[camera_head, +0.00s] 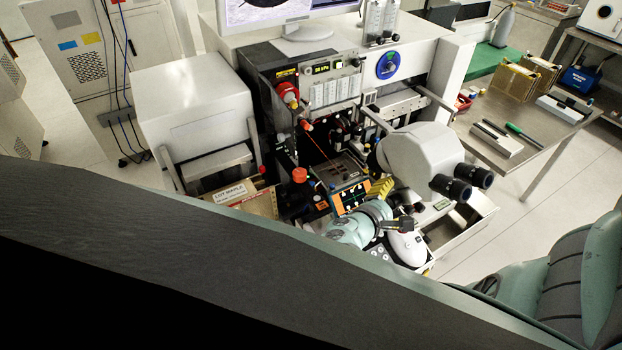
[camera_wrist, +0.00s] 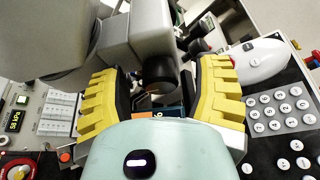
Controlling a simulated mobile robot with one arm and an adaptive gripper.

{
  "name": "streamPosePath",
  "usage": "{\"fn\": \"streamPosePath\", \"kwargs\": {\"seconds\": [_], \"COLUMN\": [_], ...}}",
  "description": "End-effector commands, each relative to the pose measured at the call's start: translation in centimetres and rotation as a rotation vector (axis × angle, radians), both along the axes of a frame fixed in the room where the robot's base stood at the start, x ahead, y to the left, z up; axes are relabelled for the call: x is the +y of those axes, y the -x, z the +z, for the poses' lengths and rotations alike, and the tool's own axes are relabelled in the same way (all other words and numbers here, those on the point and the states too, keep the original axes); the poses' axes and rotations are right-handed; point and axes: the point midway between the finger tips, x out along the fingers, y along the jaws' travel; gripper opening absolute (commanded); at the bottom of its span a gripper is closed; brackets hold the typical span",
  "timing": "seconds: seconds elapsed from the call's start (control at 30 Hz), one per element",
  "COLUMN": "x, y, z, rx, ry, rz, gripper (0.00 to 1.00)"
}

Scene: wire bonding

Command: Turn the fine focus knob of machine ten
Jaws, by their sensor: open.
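The bonding machine (camera_head: 315,85) stands in the middle of the head view, with a white microscope (camera_head: 418,155) on its right side. No number ten is readable on it. My gripper (camera_wrist: 163,68) is open, with its yellow fingers spread to the left and right in the wrist view. A black round knob (camera_wrist: 158,76) on a grey block shows between the fingertips, apart from both fingers. It looks like a focus knob, but I cannot tell whether it is the fine one. In the head view the knob is hidden, and one yellow finger shows below the microscope.
Two black eyepieces (camera_head: 462,182) stick out right of my gripper. A white controller (camera_wrist: 262,62) and a keypad (camera_wrist: 280,112) lie close to the right finger. A panel with a green display (camera_wrist: 17,113) is at the left. A steel table (camera_head: 545,135) stands further right.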

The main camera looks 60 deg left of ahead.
Motion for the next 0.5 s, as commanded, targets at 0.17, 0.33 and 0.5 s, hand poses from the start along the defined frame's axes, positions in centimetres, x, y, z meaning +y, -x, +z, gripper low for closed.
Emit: {"fn": "streamPosePath", "kwargs": {"seconds": [0.17,0.33,0.5], "x": [-0.04,-0.04,-0.04], "y": [-0.03,-0.02,-0.01], "z": [-0.01,0.0,0.0], "rx": [0.0,0.0,-0.001], "ry": [0.001,0.001,0.001], "rz": [-0.001,-0.001,0.0], "gripper": [0.55,0.37,0.19]}}
